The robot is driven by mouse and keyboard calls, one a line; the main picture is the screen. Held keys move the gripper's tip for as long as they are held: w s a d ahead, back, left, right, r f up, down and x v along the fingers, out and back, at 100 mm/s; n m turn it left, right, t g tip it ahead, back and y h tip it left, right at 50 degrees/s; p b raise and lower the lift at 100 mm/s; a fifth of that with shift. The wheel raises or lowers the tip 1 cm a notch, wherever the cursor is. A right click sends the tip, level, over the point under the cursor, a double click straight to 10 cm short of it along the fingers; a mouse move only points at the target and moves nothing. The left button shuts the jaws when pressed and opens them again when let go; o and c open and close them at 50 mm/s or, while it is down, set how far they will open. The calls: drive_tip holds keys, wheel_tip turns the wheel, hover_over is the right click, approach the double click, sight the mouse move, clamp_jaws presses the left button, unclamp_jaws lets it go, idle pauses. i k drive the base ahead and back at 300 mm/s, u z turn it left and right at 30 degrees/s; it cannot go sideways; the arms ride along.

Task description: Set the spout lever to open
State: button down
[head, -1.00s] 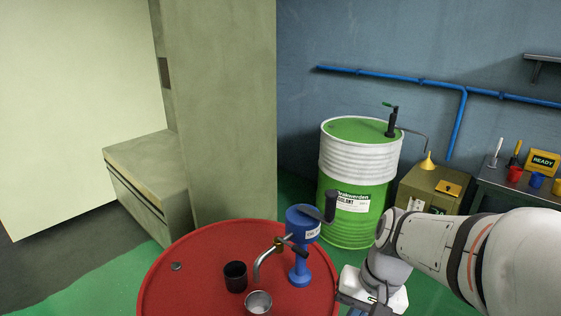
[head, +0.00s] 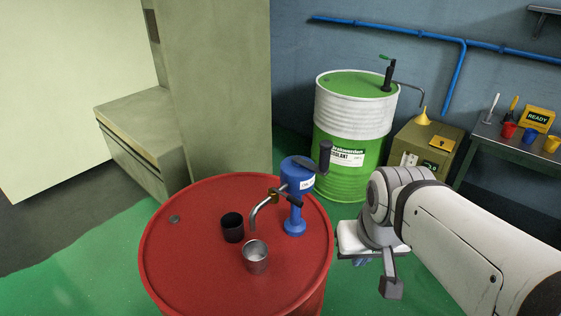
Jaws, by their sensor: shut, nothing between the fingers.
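A blue hand pump (head: 296,180) stands on the red drum (head: 190,260). Its curved metal spout (head: 256,212) points left and down. The spout lever (head: 288,199) is a dark bar at the brass valve (head: 272,195), reaching to the right across the front of the pump. I cannot tell its exact setting. My gripper (head: 391,287) hangs from the white wrist to the right of the drum, apart from the lever, shut and empty. Its fingertips are only partly clear.
A black cup (head: 232,228) and a metal cup (head: 255,256) stand on the drum near the spout. The pump's dark crank handle (head: 325,156) sticks up at the right. A green and white drum (head: 352,120) and a box with a yellow funnel (head: 423,117) stand behind.

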sight(299, 203)
drive_tip(key=u, duration=0.65)
drive_tip(key=k, duration=0.85)
drive_tip(key=u, duration=0.3)
drive_tip(key=i, duration=0.5)
